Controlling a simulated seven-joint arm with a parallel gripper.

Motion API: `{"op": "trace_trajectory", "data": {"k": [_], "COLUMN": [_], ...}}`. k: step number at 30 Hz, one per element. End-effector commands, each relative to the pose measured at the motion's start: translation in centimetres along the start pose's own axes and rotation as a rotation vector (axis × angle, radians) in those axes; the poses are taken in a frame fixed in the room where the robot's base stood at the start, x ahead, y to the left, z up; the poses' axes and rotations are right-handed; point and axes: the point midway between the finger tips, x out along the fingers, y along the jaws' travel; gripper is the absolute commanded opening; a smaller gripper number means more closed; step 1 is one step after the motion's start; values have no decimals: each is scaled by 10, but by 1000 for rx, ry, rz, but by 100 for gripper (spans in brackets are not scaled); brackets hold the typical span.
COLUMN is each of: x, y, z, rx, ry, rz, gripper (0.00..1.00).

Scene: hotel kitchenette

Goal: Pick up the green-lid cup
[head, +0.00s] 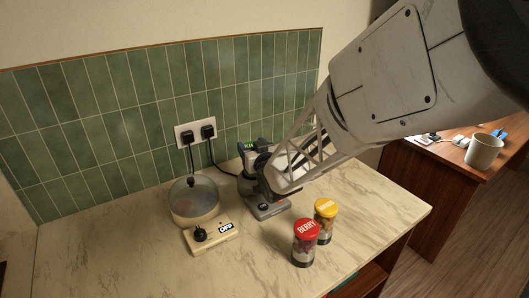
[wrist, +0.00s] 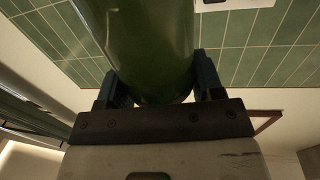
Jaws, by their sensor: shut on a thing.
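The green-lid cup (head: 248,146) shows in the head view only as a small green top with white lettering, beside my gripper (head: 262,162). My gripper and arm hide most of its body. In the wrist view, a dark green see-through cup body (wrist: 150,45) fills the space between the two fingers of my gripper (wrist: 160,82). The fingers are shut on it, one on each side. A grey appliance base (head: 268,208) stands on the counter just below my gripper in the head view. I cannot tell whether the cup touches it.
A red-lid jar (head: 304,243) and a yellow-lid jar (head: 325,219) stand at the counter's front right. A lidded pot (head: 194,201) and a switch box marked OFF (head: 211,237) are at left. Cords run from the wall outlet (head: 195,133). The counter's left front is clear.

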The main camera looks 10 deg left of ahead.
Motion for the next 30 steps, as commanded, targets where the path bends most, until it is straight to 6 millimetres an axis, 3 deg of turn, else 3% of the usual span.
{"op": "trace_trajectory", "data": {"k": [11,19,30], "x": [0,0,-49], "y": [0,0,-7], "z": [-8,-37,-41], "rx": [-1,-1,0], "ry": [2,4,2], "rz": [0,0,0], "gripper": [3,3,3]}}
